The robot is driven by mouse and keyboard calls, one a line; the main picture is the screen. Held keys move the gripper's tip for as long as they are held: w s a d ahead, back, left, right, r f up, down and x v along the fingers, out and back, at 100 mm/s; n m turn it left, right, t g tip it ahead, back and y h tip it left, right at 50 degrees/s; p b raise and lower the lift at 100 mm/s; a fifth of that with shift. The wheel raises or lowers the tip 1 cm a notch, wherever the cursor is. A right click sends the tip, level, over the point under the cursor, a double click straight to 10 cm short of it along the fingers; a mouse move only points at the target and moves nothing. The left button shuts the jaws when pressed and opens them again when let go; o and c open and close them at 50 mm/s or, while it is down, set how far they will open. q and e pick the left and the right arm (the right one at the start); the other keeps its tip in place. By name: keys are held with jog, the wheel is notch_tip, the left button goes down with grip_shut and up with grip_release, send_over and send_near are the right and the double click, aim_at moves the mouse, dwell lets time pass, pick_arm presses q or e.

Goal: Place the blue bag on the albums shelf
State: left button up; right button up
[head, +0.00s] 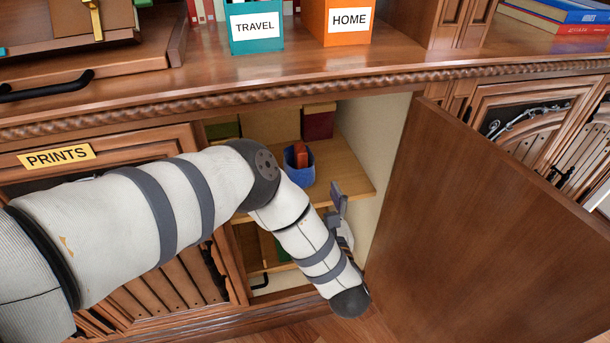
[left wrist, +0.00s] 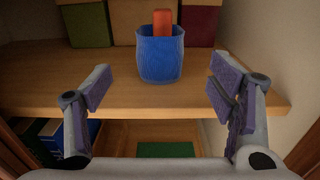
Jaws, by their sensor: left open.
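The blue bag (head: 306,175) stands upright on the upper shelf (head: 350,178) inside the open cabinet. An orange-red item (head: 301,154) sticks out of its top. In the left wrist view the bag (left wrist: 160,58) is near the shelf's front edge, ahead of my left gripper (left wrist: 162,72). The two fingers are spread wide, one to each side of the bag in that picture, and hold nothing. In the head view my left gripper (head: 339,212) is partly hidden by my arm, at the cabinet opening. No label reading albums shows. My right gripper is not in view.
The cabinet door (head: 475,230) stands open on the right. Green, tan and dark red boxes (left wrist: 200,24) stand behind the bag. A lower compartment holds blue (left wrist: 50,140) and green (left wrist: 165,150) items. TRAVEL (head: 256,28) and HOME (head: 347,20) boxes sit on the countertop.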

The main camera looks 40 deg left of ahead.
pick_arm(q)
jog(key=s+d+f+m+h, duration=0.55)
jog(key=f+m, duration=0.25)
jog(key=m, duration=0.3)
jog(key=s+d+f+m+g+h, duration=0.3)
jog(key=s+f+m+h, duration=0.15)
jog(key=s+m, duration=0.4)
jog(key=s+d+f+m+g+h, duration=0.2)
jog(key=s+f+m+h, duration=0.1)
jog(key=s+f+m, duration=0.5)
jog(key=s+a+r+m+g+h, duration=0.15)
jog(key=s+m+g, duration=0.3)
jog(key=s, duration=0.65)
jog(key=s+r+m+g+y, duration=0.1)
jog(key=s+r+m+g, duration=0.15)
jog(key=s+m, duration=0.6)
jog(key=s+a+r+m+g, duration=0.2)
jog(key=s+r+g, duration=0.1)
jog(key=s, duration=0.4)
jog(key=s+a+r+m+g, duration=0.2)
jog(key=s+r+m+g, duration=0.1)
jog(key=s, duration=0.5)
jog(key=shift+s+a+r+g, duration=0.15)
jog(key=shift+s+r+g, duration=0.15)
jog(key=shift+r, duration=0.45)
